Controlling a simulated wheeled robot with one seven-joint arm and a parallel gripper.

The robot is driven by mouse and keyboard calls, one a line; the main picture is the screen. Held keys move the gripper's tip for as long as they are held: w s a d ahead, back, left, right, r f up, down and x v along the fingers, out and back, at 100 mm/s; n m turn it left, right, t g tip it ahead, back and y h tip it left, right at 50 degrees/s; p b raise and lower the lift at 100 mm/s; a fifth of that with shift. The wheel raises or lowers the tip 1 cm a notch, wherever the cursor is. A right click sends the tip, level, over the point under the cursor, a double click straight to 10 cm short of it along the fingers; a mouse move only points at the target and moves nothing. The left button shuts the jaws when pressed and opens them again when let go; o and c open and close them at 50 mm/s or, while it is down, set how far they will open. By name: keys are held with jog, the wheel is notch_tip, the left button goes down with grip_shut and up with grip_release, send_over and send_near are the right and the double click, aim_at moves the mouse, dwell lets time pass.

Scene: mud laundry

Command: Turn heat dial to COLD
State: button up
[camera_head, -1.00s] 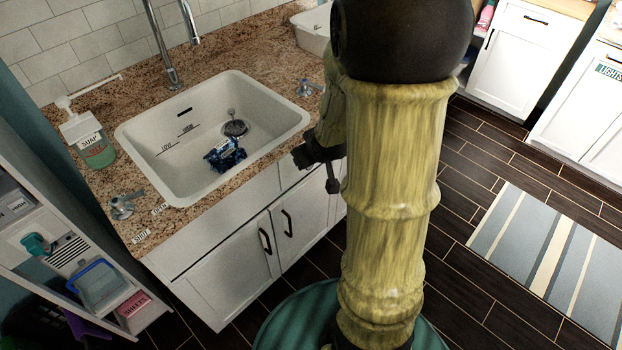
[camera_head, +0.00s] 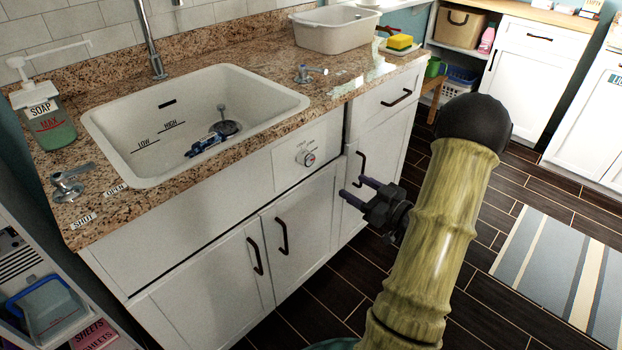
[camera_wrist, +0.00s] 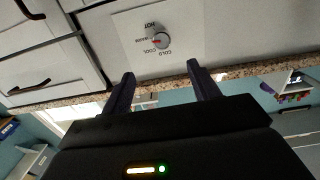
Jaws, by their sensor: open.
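The white sink (camera_head: 100,125) holds a blue object (camera_head: 205,143). A faucet lever (camera_head: 308,73) stands on the counter above the dial. Black cabinet handles (camera_head: 282,235) stick out from the doors.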

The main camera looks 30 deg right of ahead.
aim_at(311, 161)
jog(key=shift+s+d+f, duration=0.1)
jog(key=shift+s+f, duration=0.1)
jog(key=shift+s, duration=0.15)
jog(key=x, duration=0.5)
jog(key=b+x, duration=0.1)
jog(key=x, duration=0.5)
jog(key=b+x, duration=0.1)
jog(key=x, duration=0.5)
jog(key=shift+w+r, duration=0.25)
jog(key=c, duration=1)
